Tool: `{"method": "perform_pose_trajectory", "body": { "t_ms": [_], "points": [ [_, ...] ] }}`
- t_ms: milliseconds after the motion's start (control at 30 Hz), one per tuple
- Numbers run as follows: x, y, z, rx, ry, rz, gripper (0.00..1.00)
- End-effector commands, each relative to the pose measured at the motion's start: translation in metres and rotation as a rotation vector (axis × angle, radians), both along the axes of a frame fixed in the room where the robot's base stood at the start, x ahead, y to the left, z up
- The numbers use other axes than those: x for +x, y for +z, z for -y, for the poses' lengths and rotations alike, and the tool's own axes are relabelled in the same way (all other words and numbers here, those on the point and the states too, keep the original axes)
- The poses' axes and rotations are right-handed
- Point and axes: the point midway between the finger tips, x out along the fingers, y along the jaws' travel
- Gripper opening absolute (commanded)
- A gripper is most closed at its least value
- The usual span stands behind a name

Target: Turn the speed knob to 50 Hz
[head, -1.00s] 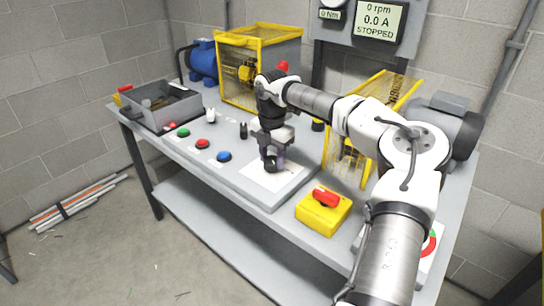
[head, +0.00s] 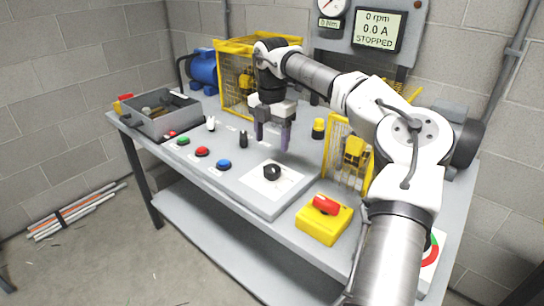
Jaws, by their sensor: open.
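The speed knob (head: 272,171) is a small black round knob on a white square dial plate (head: 285,186) on the grey sloped panel. The dial markings are too small to read, so I cannot tell its setting. My gripper (head: 272,145) is open and empty, pointing down above the panel and behind the knob, apart from it. The display (head: 378,30) on the back board reads 0 rpm, 0.0 A, STOPPED.
Green (head: 183,141), red (head: 202,151) and blue (head: 224,164) buttons and a black switch (head: 243,139) stand left of the knob. A yellow box with a red switch (head: 324,218) is at right. Yellow cages (head: 233,78) stand behind. A grey bin (head: 157,120) is at far left.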

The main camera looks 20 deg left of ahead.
Motion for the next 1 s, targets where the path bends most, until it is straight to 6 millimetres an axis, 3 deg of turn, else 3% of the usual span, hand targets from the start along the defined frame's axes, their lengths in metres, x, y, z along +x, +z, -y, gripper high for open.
{"method": "perform_pose_trajectory", "body": {
  "t_ms": [200, 367, 867, 1000],
  "points": [
    [0.0, 0.038, 0.0, -0.001, -0.001, 0.002, 0.65],
    [0.0, 0.049, 0.0, 0.0, 0.0, 0.0, 0.65],
    [-0.001, 0.049, -0.002, 0.003, 0.006, -0.003, 0.65],
    [-0.017, 0.032, -0.034, 0.065, 0.1, -0.038, 0.65]
  ]
}}
